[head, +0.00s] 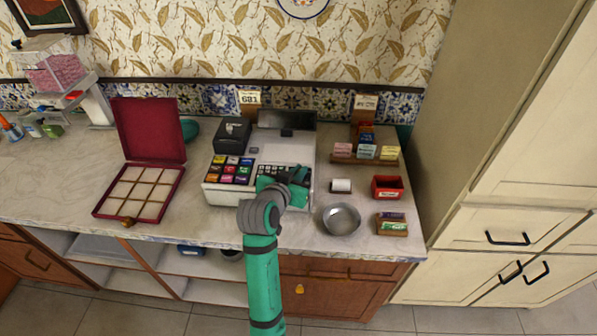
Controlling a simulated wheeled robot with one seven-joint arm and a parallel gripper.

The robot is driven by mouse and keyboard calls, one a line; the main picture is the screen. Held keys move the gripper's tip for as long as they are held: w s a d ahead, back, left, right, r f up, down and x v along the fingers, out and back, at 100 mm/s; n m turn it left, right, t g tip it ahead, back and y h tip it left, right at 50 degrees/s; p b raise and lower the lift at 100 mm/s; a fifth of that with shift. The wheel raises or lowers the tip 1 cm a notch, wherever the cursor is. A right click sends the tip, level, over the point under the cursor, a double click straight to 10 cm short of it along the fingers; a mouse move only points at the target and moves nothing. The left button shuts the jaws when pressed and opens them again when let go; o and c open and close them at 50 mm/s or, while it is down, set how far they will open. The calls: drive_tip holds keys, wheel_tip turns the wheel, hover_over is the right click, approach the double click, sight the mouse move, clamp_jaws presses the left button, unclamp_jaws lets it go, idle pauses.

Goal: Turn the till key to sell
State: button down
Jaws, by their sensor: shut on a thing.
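The white till (222,195) stands on the marble counter, with a dark screen at its back and a keypad (268,171) at its front right. My gripper (297,177) is over the right part of the till, at the keypad's right side. It is shut on the till key, which my gripper and wrist hide from this view. I cannot tell which way the key points. A sign reading 681 (249,98) stands behind the till.
To the right are a metal bowl (341,219), a paper roll (341,186), a red tray (388,188) and a card rack (364,158). A tall cabinet (470,150) bounds the right side.

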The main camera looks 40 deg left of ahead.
drive_tip(key=m+h, duration=0.5)
drive_tip(key=h, duration=0.1)
drive_tip(key=shift+m+h, duration=0.4)
drive_tip(key=c, duration=1.9)
unclamp_jaws()
drive_tip(key=v, duration=1.1)
